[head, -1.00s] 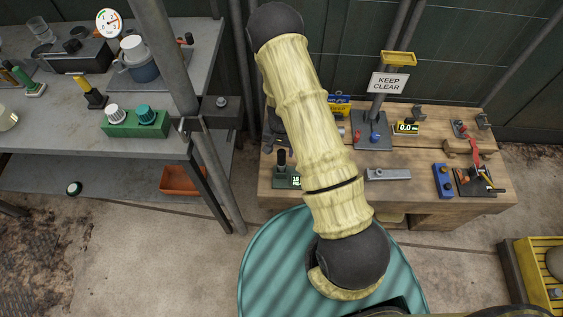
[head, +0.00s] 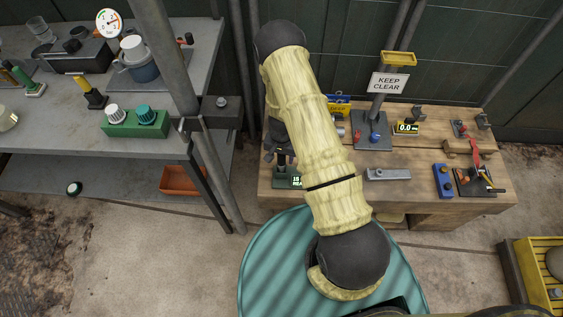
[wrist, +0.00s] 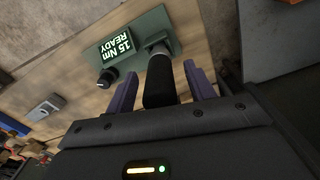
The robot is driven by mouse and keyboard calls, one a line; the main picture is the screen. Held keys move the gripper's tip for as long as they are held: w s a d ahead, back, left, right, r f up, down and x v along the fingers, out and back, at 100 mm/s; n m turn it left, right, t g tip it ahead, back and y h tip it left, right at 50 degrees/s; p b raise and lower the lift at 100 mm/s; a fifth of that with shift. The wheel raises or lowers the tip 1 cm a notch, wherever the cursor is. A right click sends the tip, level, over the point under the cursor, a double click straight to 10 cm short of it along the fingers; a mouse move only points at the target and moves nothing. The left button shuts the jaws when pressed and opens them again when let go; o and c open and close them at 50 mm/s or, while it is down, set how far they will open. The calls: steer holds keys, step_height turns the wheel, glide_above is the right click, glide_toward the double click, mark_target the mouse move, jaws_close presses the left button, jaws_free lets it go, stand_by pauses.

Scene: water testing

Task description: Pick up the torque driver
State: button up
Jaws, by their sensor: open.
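The torque driver (wrist: 159,80) has a black handle and stands in a green holder (wrist: 150,38) with a lit display reading "15 Nm READY". In the head view the holder (head: 284,183) is at the left front of the wooden bench, and the driver is partly hidden by my gripper. My gripper (wrist: 158,84) is open, with one purple finger on each side of the black handle.
A black knob (wrist: 106,79) sits beside the display. A grey metal block (head: 388,174) and a blue block (head: 443,181) lie farther right on the wooden bench (head: 340,192). A grey post (head: 222,170) and metal shelf table (head: 60,140) stand to the left.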

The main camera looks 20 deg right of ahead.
steer(key=c, duration=1.2)
steer(key=shift+o, duration=0.2)
steer(key=shift+r, duration=0.1)
step_height(320, 180, up, 18)
steer(key=p, duration=1.3)
steer(key=shift+p, duration=0.4)
